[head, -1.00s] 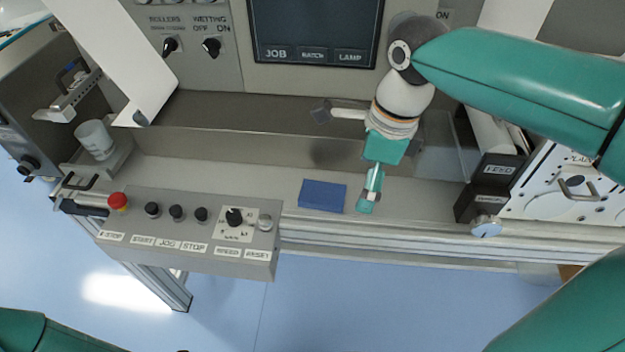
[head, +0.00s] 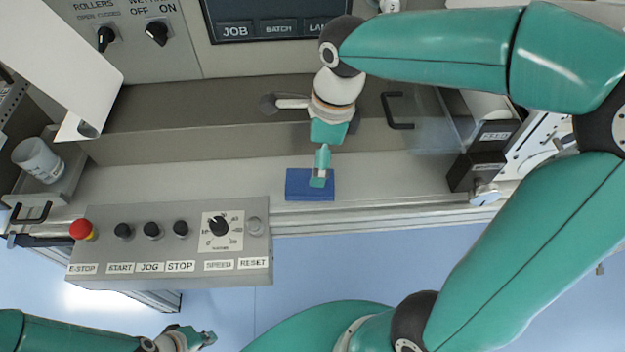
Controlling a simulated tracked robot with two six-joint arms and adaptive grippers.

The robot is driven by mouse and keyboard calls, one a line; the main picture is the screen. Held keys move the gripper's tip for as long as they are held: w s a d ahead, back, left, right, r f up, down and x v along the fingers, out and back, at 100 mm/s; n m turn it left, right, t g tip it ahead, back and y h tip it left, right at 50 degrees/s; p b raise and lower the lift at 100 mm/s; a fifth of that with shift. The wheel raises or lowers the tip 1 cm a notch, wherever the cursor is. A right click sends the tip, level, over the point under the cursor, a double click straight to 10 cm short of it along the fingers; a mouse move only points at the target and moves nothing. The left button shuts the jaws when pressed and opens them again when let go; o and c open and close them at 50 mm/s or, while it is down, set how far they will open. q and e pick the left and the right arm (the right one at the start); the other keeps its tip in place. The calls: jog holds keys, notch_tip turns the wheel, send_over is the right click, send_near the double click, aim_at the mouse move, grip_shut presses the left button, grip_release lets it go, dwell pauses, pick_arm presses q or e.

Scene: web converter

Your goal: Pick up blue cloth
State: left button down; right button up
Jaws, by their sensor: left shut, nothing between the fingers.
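The blue cloth (head: 297,184) is a flat, folded blue rectangle on the grey ledge of the machine, right of the button panel. My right gripper (head: 318,180) points down over the cloth and covers part of it. Its fingers show edge-on, so I cannot tell whether they are open, or whether they touch the cloth. My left gripper (head: 210,338) is at the bottom edge, left of centre, below the button panel and away from the cloth. It is shut and empty.
A grey button panel (head: 170,268) with a red stop button (head: 81,230) stands left of the cloth. A white cup (head: 38,160) is at the far left. A black handle (head: 398,112) is behind on the right. The ledge right of the cloth is clear.

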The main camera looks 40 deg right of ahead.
notch_tip(320, 180, down, 3)
jog(key=shift+a+f, duration=0.1)
jog(key=shift+a, duration=0.05)
jog(key=shift+w+a+f, duration=0.1)
jog(key=shift+w+f, duration=0.05)
jog(key=shift+f, duration=0.75)
jog(key=shift+w+a+f, duration=0.1)
jog(key=shift+w+f, duration=0.05)
jog(key=shift+f, duration=0.7)
jog(key=shift+w+f, duration=0.15)
jog(key=shift+f, duration=0.75)
jog(key=c, duration=1.1)
